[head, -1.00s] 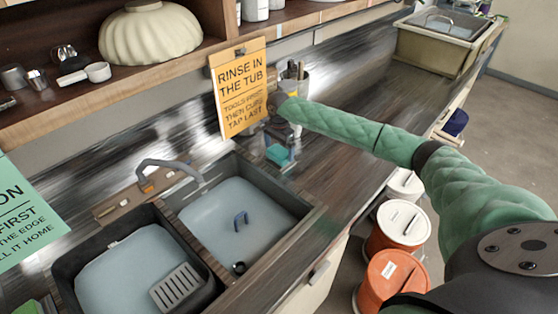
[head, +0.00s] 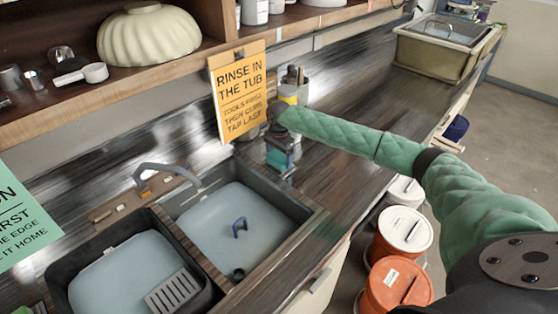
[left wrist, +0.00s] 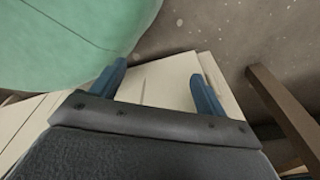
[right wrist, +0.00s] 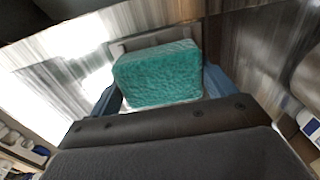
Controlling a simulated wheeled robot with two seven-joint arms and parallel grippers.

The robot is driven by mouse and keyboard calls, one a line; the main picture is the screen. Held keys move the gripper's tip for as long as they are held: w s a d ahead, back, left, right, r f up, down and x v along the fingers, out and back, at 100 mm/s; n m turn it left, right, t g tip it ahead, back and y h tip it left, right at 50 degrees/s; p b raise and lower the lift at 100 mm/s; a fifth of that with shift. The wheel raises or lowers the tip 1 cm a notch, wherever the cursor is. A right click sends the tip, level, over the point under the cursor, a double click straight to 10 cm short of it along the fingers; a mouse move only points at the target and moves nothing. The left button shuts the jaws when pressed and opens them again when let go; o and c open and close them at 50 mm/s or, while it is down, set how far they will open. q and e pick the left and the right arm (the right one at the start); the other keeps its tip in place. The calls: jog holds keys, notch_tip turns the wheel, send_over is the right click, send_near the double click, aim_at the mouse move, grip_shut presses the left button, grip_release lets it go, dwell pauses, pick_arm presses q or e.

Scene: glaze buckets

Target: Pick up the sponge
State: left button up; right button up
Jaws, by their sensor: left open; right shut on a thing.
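A teal sponge (right wrist: 158,75) sits between the blue fingers of my right gripper (right wrist: 160,98) in the right wrist view. The gripper is shut on it. Behind the sponge is a grey holder (right wrist: 128,46); I cannot tell whether the sponge still touches it. In the head view my right gripper (head: 280,157) is at the counter just right of the sink, below the orange sign, and the sponge there is mostly hidden. My left gripper (left wrist: 160,85) is open and empty in the left wrist view, over pale panels and the floor.
A double sink (head: 240,225) with a tap (head: 165,168) lies left of the right gripper. An orange sign (head: 240,88) hangs behind it, near a tool cup (head: 296,88). Lidded buckets (head: 402,232) stand on the floor below the counter.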

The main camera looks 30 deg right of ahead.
aim_at(280, 156)
jog(key=shift+r+p, duration=0.35)
jog(key=shift+p, duration=0.1)
jog(key=shift+r+p, duration=0.65)
jog(key=shift+p, duration=0.1)
notch_tip(280, 156, up, 3)
jog(key=p, duration=0.3)
jog(key=shift+s+d, duration=0.1)
jog(key=shift+d, duration=0.05)
jog(key=shift+s+d+r+p, duration=0.25)
jog(key=shift+s+d+p, duration=0.1)
jog(key=shift+d+p, duration=0.2)
jog(key=shift+s+d+r+p, duration=0.25)
jog(key=shift+s+d+p, duration=0.1)
jog(key=shift+d+p, duration=0.15)
pick_arm(q)
jog(key=s+a+r, duration=0.1)
jog(key=s+r, duration=0.2)
jog(key=s, duration=0.5)
jog(key=shift+s+a+r+g, duration=0.15)
jog(key=shift+a+r+g, duration=0.1)
jog(key=shift+g, duration=0.05)
pick_arm(e)
jog(key=s+d+r, duration=0.4)
jog(key=d+r, duration=0.1)
jog(key=d, duration=0.2)
jog(key=shift+s+d, duration=0.25)
jog(key=shift+s, duration=0.05)
